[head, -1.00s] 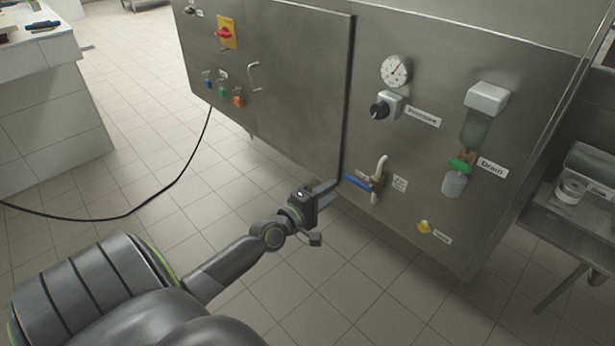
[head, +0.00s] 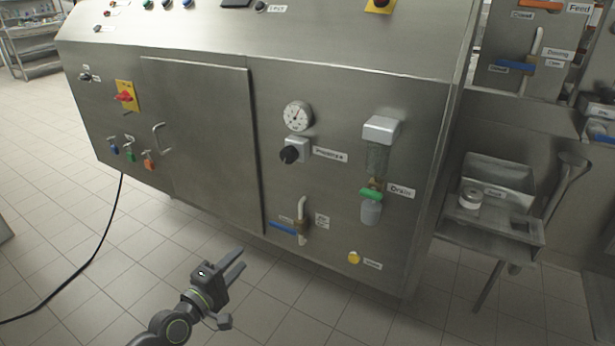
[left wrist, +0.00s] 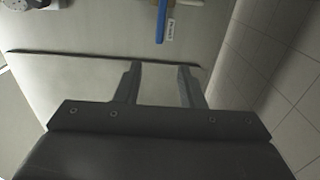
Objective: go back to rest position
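My left gripper (head: 233,266) is low in the head view, in front of the steel machine cabinet (head: 330,222) and above the tiled floor. In the left wrist view its two fingers (left wrist: 160,78) stand apart with nothing between them, so it is open and empty. The cabinet panel lies beyond the fingertips. A blue-handled valve (head: 285,228) on the panel is to the right of the gripper in the head view, apart from it. My right gripper is not in view.
The panel carries a gauge (head: 298,116), a black knob (head: 289,155), a drain bottle (head: 371,211) and a yellow knob (head: 354,257). A steel side table (head: 490,232) stands at the right. A black cable (head: 85,262) crosses otherwise clear floor at the left.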

